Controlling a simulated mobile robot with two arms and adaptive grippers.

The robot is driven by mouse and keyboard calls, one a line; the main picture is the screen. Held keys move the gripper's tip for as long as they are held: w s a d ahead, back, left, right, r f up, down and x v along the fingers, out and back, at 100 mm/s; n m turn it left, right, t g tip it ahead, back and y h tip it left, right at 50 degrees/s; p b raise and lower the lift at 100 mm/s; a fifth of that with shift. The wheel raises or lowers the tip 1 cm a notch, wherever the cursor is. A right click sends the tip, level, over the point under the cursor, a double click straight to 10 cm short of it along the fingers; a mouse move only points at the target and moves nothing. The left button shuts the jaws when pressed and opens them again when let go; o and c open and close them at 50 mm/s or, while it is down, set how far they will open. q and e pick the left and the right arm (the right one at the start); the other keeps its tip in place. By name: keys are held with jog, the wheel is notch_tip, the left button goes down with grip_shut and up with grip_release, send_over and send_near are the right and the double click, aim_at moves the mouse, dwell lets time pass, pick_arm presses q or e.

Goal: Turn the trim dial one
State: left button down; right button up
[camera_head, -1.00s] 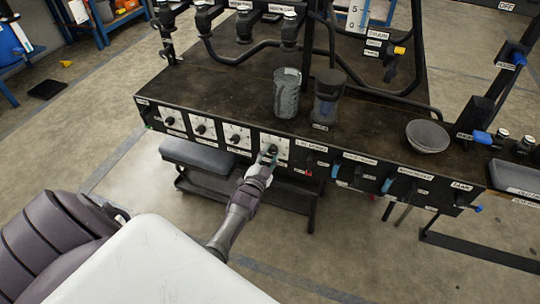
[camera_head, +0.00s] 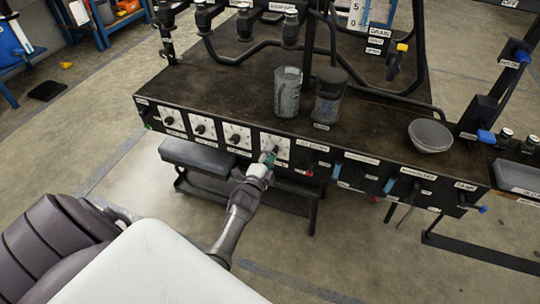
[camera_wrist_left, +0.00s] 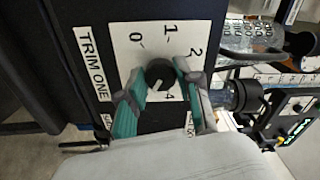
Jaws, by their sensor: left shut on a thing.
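The trim one dial (camera_wrist_left: 160,74) is a round black knob on a white plate (camera_wrist_left: 125,42) with printed numbers, beside a "TRIM ONE" label (camera_wrist_left: 92,62) in the left wrist view. My left gripper (camera_wrist_left: 158,70) has its teal-and-grey fingers on both sides of the knob and is shut on it. A small pale mark shows near the knob's lower edge; its exact pointing is hard to tell. In the head view the gripper (camera_head: 268,157) covers part of the dial (camera_head: 275,150), the rightmost of the white-plated dials on the bench front. My right gripper is not in view.
More white-plated dials (camera_head: 202,128) sit to the left on the black bench front (camera_head: 320,160). Red and blue levers (camera_head: 335,171) are to the right. A jar (camera_head: 287,92), a dark container (camera_head: 329,97) and a grey bowl (camera_head: 430,136) stand on the bench top.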

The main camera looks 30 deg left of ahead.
pick_arm(q)
jog(key=shift+f, duration=0.1)
dwell(0.4)
jog(key=c, duration=0.8)
grip_release()
jog(key=shift+s, duration=0.1)
jog(key=v, duration=1.1)
jog(key=shift+s, duration=0.4)
